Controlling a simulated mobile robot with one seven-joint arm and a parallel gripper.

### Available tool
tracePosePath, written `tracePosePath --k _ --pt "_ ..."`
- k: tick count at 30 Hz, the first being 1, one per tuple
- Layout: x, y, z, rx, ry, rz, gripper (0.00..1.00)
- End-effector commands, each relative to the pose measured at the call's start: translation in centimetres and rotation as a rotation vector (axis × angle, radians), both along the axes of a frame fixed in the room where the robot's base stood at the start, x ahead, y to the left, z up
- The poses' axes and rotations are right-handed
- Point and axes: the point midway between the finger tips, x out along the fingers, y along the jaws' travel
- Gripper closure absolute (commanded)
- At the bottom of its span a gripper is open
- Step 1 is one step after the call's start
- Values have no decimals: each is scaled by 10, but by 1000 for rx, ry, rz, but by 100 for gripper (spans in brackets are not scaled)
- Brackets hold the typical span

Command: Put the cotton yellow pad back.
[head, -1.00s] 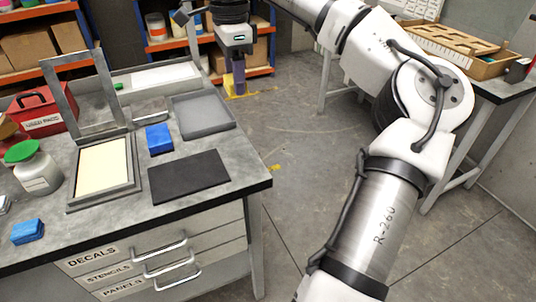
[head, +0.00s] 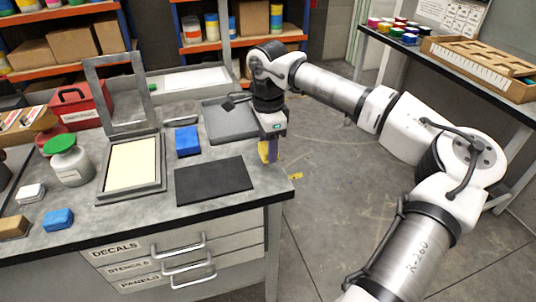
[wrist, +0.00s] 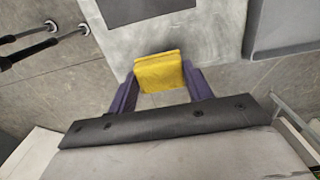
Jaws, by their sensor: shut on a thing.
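The yellow pad (wrist: 160,72) is between the two purple fingers of my gripper (wrist: 161,88) in the wrist view, and the fingers are shut on it. In the head view the yellow pad (head: 264,151) shows at the lower end of my gripper (head: 270,150), at the right edge of the workbench (head: 240,215). In the wrist view the pad overlaps the bench edge; its height above the bench is hard to tell. Blue pads lie on the bench, one beside the framed cream panel (head: 187,141) and one at the front (head: 58,219).
A black mat (head: 213,181) and a grey tray (head: 228,125) lie on the bench near my gripper. A hinged frame (head: 132,178) with a cream panel, a white bottle with green cap (head: 70,165) and a red box (head: 82,104) stand further left. A second table (head: 470,75) is at right.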

Motion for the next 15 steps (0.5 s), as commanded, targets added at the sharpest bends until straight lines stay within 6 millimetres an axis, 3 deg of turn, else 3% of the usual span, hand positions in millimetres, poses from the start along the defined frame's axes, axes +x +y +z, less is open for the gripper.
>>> tracePosePath --k 9,15 --pt "-1 0 -40 2 2 0 68" --pt "0 0 -41 1 0 0 68"
